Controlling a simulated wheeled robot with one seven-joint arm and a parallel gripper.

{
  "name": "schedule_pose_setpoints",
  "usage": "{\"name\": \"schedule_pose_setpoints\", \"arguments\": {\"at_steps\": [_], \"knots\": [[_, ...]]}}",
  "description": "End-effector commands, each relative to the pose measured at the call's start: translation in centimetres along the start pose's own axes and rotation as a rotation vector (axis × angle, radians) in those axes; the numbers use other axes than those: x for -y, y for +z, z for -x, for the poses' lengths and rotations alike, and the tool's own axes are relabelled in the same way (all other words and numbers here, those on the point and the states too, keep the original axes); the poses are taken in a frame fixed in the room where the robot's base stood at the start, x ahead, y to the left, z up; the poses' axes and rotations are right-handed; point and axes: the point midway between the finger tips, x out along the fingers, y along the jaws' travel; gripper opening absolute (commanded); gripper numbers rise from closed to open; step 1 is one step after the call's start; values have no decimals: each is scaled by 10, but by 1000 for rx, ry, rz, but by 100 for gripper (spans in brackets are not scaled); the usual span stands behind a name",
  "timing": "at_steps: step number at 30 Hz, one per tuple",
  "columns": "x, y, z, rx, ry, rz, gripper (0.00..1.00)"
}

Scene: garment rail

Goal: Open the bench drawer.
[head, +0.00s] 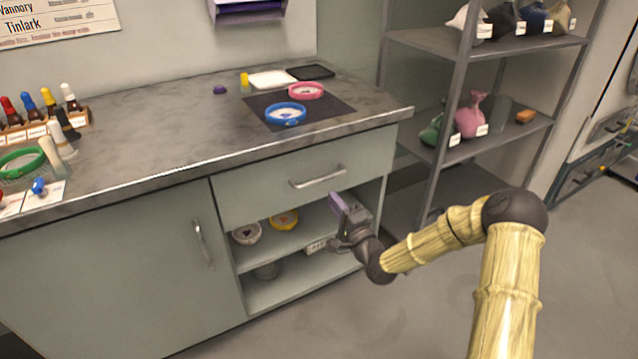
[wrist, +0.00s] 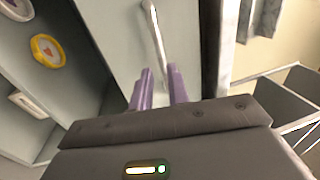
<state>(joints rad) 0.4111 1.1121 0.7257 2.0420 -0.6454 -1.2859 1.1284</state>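The bench drawer (head: 258,189) is a grey-green panel under the worktop, and its front looks flush with the cabinet. Its silver bar handle (head: 318,177) runs across the panel. In the wrist view the handle (wrist: 157,35) lies ahead of my fingertips, roughly in line with the gap between them. My gripper (head: 338,204) has purple fingers and is just below and right of the handle in the head view. In the wrist view my gripper (wrist: 160,72) has its two fingers apart with nothing between them. It appears not to touch the handle.
A cupboard door (head: 120,265) with an upright handle is to the left. A metal rack (head: 430,190) stands to the right.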

Motion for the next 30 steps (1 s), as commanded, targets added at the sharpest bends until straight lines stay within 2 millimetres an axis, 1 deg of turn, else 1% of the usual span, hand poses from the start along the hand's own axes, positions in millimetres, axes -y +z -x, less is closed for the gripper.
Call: {"name": "schedule_pose_setpoints", "arguments": {"at_steps": [1,9,15,19,27,28,30], "knots": [[-1,1,-9,1,-2,1,17],[-1,1,-57,1,-3,1,17],[-1,0,-84,0,-2,1,17],[0,0,-92,1,0,0,17],[0,0,-93,0,0,-1,17],[0,0,-93,0,0,-1,13],[0,0,-93,0,0,-1,0]]}}
